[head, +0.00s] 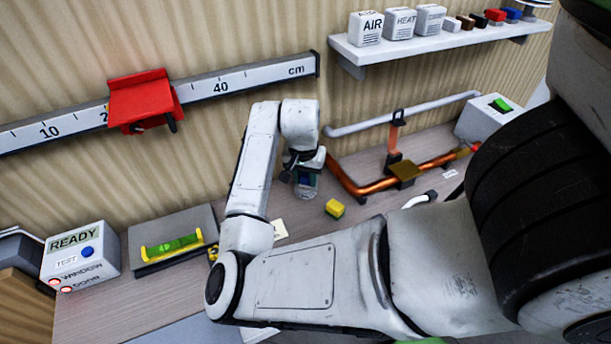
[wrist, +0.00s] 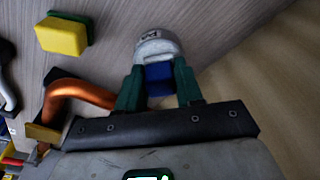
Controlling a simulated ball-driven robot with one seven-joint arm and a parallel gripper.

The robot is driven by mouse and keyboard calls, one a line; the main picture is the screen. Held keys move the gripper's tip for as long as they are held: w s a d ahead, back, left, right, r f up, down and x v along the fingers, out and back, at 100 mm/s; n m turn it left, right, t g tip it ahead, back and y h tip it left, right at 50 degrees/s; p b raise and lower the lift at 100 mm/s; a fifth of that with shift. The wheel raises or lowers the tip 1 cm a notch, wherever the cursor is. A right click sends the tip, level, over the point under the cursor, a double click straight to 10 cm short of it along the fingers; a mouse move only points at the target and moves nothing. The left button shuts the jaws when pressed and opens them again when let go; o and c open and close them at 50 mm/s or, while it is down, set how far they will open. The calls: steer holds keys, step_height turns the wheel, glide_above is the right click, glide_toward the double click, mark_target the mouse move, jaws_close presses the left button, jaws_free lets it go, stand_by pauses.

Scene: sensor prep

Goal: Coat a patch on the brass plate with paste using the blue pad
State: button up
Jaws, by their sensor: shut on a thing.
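My gripper (head: 304,175) hangs low over the bench near the wall. In the wrist view its two green fingers (wrist: 158,72) are shut on the blue pad (wrist: 157,82), one on each side. A round, grey-white pot (wrist: 154,47) with a small dark label is just beyond the fingertips. The pad's lower end is at or in the pot; I cannot tell how deep, nor see any paste on it. The brass plate (head: 404,172) is on the copper pipe, to the gripper's right. Its edge also shows in the wrist view (wrist: 42,134).
A yellow block with a green side (head: 334,208) lies between the gripper and plate. The bent copper pipe (head: 365,188) runs along the bench, with a switch box (head: 487,118) at its right. A level (head: 172,247) and READY box (head: 80,257) stand left. A ruler rail (head: 245,80) crosses the wall.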

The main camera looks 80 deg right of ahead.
mark_target(306, 175)
stand_by(0.3)
step_height(306, 175, up, 7)
steer(key=p, duration=0.6)
steer(key=shift+p, duration=0.3)
steer(key=shift+s+f, duration=0.1)
stand_by(0.6)
